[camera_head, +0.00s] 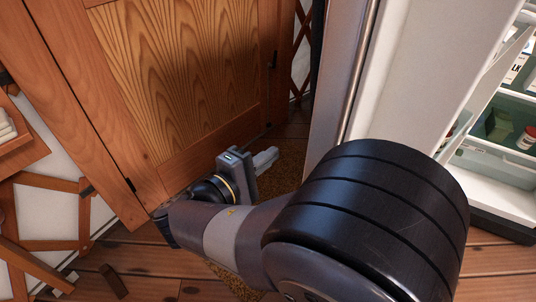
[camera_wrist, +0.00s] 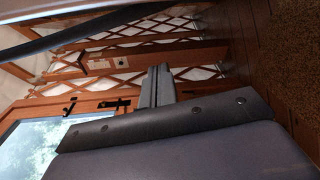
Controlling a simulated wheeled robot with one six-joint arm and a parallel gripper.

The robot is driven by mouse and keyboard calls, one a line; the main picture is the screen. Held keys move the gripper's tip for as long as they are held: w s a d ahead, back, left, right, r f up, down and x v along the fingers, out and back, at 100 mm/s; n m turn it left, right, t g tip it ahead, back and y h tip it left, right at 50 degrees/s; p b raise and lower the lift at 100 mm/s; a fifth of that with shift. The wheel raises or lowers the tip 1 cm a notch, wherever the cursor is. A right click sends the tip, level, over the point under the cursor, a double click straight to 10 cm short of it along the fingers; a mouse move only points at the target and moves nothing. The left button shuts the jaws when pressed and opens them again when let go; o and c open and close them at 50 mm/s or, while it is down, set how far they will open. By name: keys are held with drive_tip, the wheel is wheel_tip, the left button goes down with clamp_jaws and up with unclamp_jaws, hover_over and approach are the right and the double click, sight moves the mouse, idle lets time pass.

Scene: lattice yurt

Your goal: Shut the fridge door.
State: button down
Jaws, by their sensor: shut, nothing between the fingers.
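The fridge door (camera_head: 405,75) stands open, swung out at the right of the head view, with its pale inner face towards the open fridge (camera_head: 510,195). A long metal handle (camera_head: 361,65) runs along its grey side. My gripper (camera_head: 268,157) is low at the left of the door, in front of a wooden door, apart from the fridge door as far as I can see. Its fingers are shut and hold nothing. They also show in the wrist view (camera_wrist: 157,85). My arm hides the lower part of the fridge door.
A panelled wooden door (camera_head: 185,75) stands close behind my gripper. Shelves inside the fridge hold a jar (camera_head: 527,138) and a green box (camera_head: 499,124). A brown mat (camera_head: 285,160) lies on the plank floor. The wrist view shows lattice wall (camera_wrist: 200,73) and a window (camera_wrist: 30,145).

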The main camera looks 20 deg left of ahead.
drive_tip(key=w+d+b, duration=0.3)
drive_tip(key=w+d, duration=0.2)
drive_tip(key=shift+d+r, duration=0.15)
drive_tip(key=shift+d, duration=0.15)
drive_tip(key=shift+s, duration=0.1)
idle(0.4)
